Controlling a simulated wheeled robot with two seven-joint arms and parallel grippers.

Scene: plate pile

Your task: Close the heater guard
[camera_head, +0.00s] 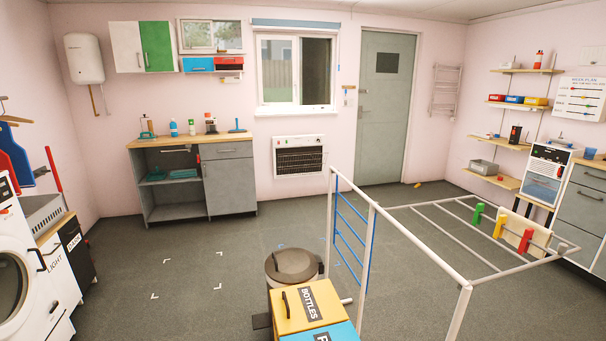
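A white wall heater (299,168) hangs low on the back wall, under the window. A dark barred grille (299,161) covers most of its front. The heater is small and far off, and I cannot tell whether the grille is a hinged guard, or whether it stands open or shut. Neither of my grippers is in view.
A white rack (465,283) with an upright blue-barred panel (350,230) stands at front right. A dark round bin (291,267) and a yellow-topped box (305,306) are at front centre. A workbench (231,184) is left of the heater. Floor before it is clear.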

